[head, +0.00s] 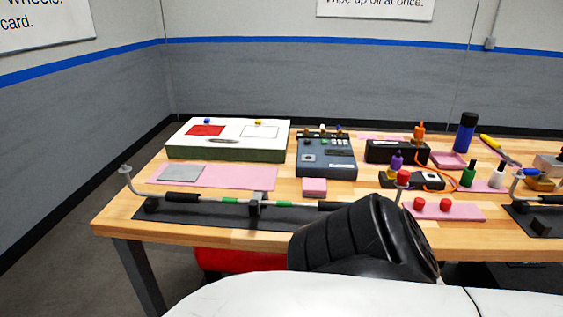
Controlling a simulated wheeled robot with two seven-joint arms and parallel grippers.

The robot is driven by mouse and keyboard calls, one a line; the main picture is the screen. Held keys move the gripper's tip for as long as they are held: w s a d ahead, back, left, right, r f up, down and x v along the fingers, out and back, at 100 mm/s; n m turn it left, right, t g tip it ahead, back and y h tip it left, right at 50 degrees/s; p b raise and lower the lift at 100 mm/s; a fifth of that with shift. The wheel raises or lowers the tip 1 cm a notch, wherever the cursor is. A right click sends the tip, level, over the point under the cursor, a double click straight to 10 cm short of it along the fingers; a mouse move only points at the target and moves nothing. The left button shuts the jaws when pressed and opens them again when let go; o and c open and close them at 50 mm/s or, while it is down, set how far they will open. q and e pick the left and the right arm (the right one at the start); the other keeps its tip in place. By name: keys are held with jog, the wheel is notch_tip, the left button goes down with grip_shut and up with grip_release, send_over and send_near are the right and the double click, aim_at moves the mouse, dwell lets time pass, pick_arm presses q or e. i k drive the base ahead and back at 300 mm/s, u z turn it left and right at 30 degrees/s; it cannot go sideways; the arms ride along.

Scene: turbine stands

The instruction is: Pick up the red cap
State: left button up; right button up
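Several red caps show in the head view. One red cap (403,177) sits at the top of a thin upright post, which looks like the right end of the grey pipe (275,203). Two more red caps, a left one (419,204) and a right one (445,205), stand apart on a pink mat (468,212) near the table's front edge. A black link of my own arm covers the front edge and part of the pipe just left of this mat. I see no fingers of either gripper.
The wooden table (112,216) holds a white-topped box (225,139), a grey control box (326,158) and a black box (390,152). Green (468,175) and white (497,175) bottles stand behind the caps, with an orange cable (437,189) nearby. The left table corner is clear.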

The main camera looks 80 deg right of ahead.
aim_at(446, 204)
jog(key=z, duration=2.35)
